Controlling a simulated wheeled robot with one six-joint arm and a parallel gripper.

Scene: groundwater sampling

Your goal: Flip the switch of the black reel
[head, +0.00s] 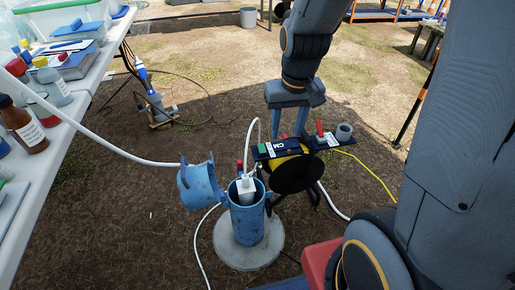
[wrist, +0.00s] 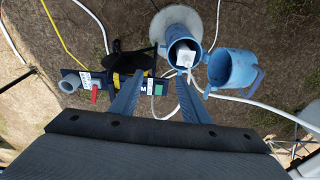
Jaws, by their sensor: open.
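The black reel (head: 292,175) stands on the far right side of the blue well pipe (head: 246,226). A dark blue panel (head: 268,152) with labels, a green patch, an upright red lever (head: 319,128) and a grey round cup (head: 344,132) runs across its top. In the wrist view the red lever (wrist: 95,93) is left of my fingers and the green patch (wrist: 159,87) lies between them. My gripper (wrist: 160,76) is open and empty over the panel, pointing down. I cannot tell whether it touches.
The well's blue cap (head: 200,184) hangs open at its left, and a white fitting (head: 245,188) sits in the mouth. A white hose (head: 120,152), white cables and a yellow cable (head: 372,172) run nearby. A white table (head: 62,140) with bottles is at left.

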